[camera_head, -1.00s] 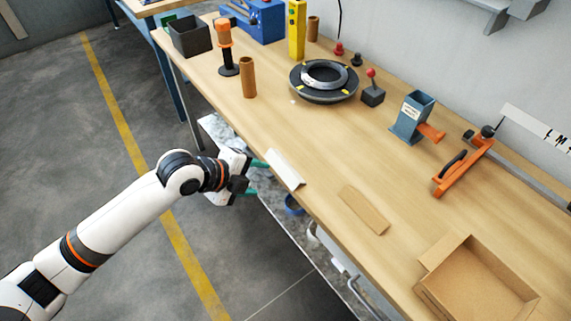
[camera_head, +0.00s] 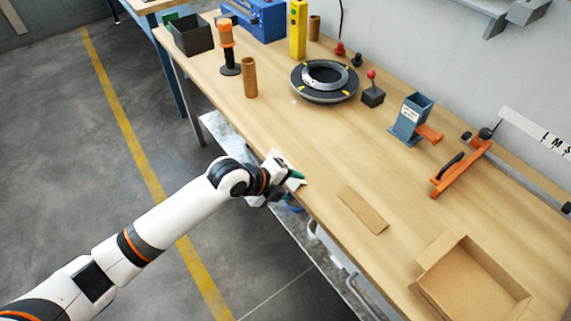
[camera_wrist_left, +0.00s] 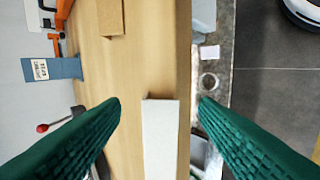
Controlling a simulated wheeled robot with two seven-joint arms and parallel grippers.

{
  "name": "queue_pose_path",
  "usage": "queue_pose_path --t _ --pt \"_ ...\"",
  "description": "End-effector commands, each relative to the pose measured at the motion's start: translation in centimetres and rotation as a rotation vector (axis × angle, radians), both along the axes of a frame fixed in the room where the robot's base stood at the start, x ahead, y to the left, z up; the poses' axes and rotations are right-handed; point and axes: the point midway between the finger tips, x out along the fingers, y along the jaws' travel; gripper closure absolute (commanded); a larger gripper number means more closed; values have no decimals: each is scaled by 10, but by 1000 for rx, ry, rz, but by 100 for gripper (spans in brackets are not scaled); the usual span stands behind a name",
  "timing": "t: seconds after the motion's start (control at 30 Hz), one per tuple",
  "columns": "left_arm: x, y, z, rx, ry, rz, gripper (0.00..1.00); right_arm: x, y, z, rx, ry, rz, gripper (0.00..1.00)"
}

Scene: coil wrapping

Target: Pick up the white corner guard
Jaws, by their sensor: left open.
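The white corner guard (camera_wrist_left: 160,140) lies at the table's front edge. In the left wrist view it sits between the two green fingers of my left gripper (camera_wrist_left: 159,101), with a gap on each side. My left gripper is open and holds nothing. In the head view the left gripper (camera_head: 294,175) covers most of the guard, with only a little white showing around it. I cannot tell the exact height of the fingers above the guard. My right gripper is not in view.
A flat cardboard piece (camera_head: 363,210) and an open cardboard box (camera_head: 473,285) lie to the right on the wooden table (camera_head: 310,135). A round black turntable with a metal ring (camera_head: 325,80) stands farther back. The table between them is clear.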

Motion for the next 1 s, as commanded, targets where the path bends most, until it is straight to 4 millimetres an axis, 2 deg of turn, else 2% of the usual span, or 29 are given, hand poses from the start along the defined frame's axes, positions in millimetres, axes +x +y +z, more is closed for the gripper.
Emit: queue_pose_path --t 0.13,0.37,0.6,0.67,0.9,1.0 --pt "4 -8 -9 1 1 0 44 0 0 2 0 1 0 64" --pt "5 -8 -10 2 -1 0 44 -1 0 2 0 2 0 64" --pt "4 -8 -10 2 -1 0 84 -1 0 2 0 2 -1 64" --pt "4 -8 -10 2 -1 0 92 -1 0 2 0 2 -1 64" --pt "5 -8 -9 1 -1 0 92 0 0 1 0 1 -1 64" --pt "5 -8 0 -1 -4 -1 92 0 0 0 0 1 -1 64"
